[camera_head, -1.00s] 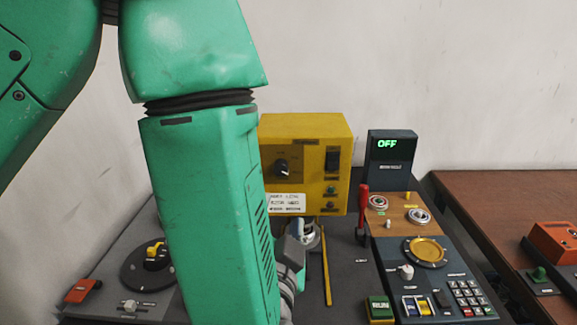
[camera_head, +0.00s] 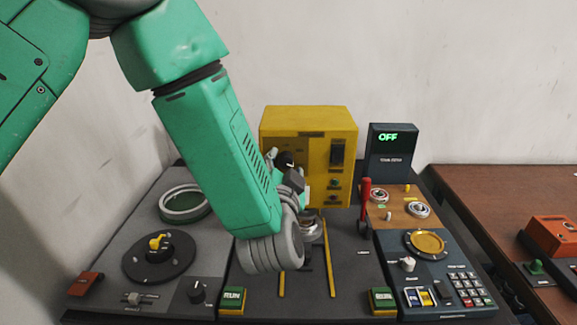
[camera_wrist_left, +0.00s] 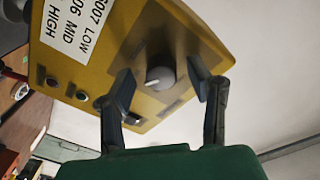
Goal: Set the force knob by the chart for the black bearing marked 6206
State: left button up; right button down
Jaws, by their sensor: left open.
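The force knob sits on the front of the yellow box (camera_head: 345,125). It shows in the left wrist view as a grey round knob (camera_wrist_left: 160,77) with a pale pointer. My left gripper (camera_wrist_left: 161,88) is open, one finger on each side of the knob, with visible gaps. In the head view the gripper (camera_head: 287,170) is at the box front and partly covers the knob. The white chart (camera_wrist_left: 75,28) is cut off in the wrist view; "007 LOW", "06 MID" and "HIGH" are readable. I cannot make out a black bearing marked 6206. My right gripper is not in view.
A red lever (camera_head: 366,205) stands right of the yellow box. A dark display (camera_head: 391,150) reads OFF. Rings lie on an orange-brown pad (camera_head: 397,205). My left arm covers the panel's middle left.

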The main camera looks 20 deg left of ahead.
pick_arm(q)
jog(key=shift+a, duration=0.6)
jog(key=shift+c, duration=0.5)
jog(key=shift+f, duration=0.1)
jog(key=c, duration=0.7)
jog(key=shift+w+d, duration=0.1)
jog(key=shift+d, duration=0.2)
grip_shut()
jog(key=shift+d+r, duration=0.25)
jog(key=shift+d, duration=0.3)
jog(key=shift+a, duration=0.1)
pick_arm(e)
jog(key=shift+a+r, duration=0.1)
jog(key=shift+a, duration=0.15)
pick_arm(q)
jog(key=shift+a, duration=0.15)
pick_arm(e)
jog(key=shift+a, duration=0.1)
